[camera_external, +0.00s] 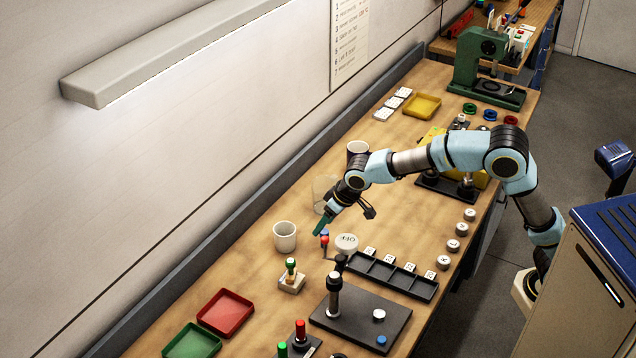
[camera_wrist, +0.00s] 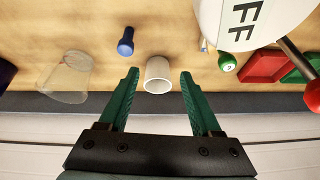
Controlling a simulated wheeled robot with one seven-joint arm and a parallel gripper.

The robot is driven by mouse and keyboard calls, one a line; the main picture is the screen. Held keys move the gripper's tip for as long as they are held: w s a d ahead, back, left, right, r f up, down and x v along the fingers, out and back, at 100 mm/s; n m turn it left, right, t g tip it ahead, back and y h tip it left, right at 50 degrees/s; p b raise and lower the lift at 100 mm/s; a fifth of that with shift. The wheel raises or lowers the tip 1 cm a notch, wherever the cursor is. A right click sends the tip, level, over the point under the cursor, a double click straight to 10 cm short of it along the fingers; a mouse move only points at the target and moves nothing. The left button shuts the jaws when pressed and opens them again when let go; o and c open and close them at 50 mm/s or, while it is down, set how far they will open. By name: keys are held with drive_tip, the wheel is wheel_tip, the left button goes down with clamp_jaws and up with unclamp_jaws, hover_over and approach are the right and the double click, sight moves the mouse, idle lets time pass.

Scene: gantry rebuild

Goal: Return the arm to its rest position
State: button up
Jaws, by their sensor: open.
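My arm (camera_external: 465,152), light blue and grey, reaches from the right over the wooden bench, with its elbow raised. My gripper (camera_external: 321,227), with green fingers, points down over the middle of the bench near the round white OFF disc (camera_external: 347,242). In the wrist view my gripper (camera_wrist: 160,74) has its two fingers well apart with nothing held. A white cup (camera_wrist: 157,80) appears in the gap between them, standing beyond the fingertips; it also shows in the external view (camera_external: 285,238). No marker for the rest position is visible.
A clear cup (camera_wrist: 66,80) and a blue knob (camera_wrist: 125,42) are near the fingers. A red ball (camera_wrist: 312,97) is at the right edge. A black slotted rack (camera_external: 390,276), red tray (camera_external: 226,313) and green press (camera_external: 478,65) stand on the bench. The wall runs behind.

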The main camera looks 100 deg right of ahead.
drive_tip(key=w+a+r+n+t+y+p, duration=0.15)
drive_tip(key=w+a+r, duration=0.25)
drive_tip(key=a, duration=0.5)
drive_tip(key=w+a+r+n+t+y+p, duration=0.1)
drive_tip(key=w+a+r+n+t+p, duration=0.1)
drive_tip(key=w+a+r, duration=0.45)
drive_tip(key=s+a+f+n, duration=0.2)
drive_tip(key=s+a+f, duration=0.15)
drive_tip(key=a, duration=0.55)
drive_tip(key=s+a+f+n+g+b, duration=0.1)
drive_tip(key=s+f, duration=0.4)
drive_tip(key=s, duration=0.5)
drive_tip(key=s+a+f+n+g+b, duration=0.1)
drive_tip(key=s+a+f+g+b, duration=0.1)
drive_tip(key=s+f, duration=0.4)
drive_tip(key=s+a+f+n+g+b, duration=0.1)
drive_tip(key=s+f, duration=0.5)
drive_tip(key=s, duration=1)
drive_tip(key=shift+a+f+g+y+b, duration=0.2)
drive_tip(key=shift+a+g+y+b, duration=0.2)
drive_tip(key=shift+g+b, duration=0.45)
drive_tip(key=shift+s, duration=0.1)
